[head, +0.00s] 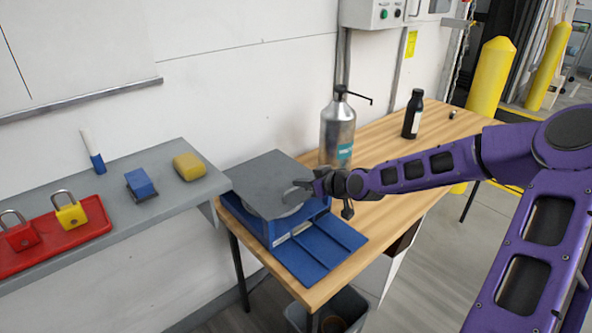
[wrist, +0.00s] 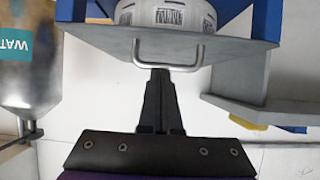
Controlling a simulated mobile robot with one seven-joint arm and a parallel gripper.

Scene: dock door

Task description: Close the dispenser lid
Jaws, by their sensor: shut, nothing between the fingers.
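The dispenser (head: 318,212) is a blue box on the wooden table, with blue flaps at its front. Its grey lid (head: 262,172) stands partly open, tilted over a white roll that shows beneath it. In the wrist view the lid's edge (wrist: 240,53) carries a U-shaped metal handle (wrist: 168,67), with the printed label roll (wrist: 172,17) beyond it. My gripper (head: 304,185) is at the lid's right edge. In the wrist view my gripper (wrist: 160,73) is shut and empty, its fingertips right at the handle. I cannot tell whether they touch it.
A metal bottle (head: 337,130) stands behind the dispenser, and a dark bottle (head: 413,114) farther right on the table (head: 390,210). A grey shelf (head: 150,212) at left holds a red tray (head: 95,230) with padlocks, a blue block and a yellow block (head: 188,167). A bin (head: 345,308) stands below.

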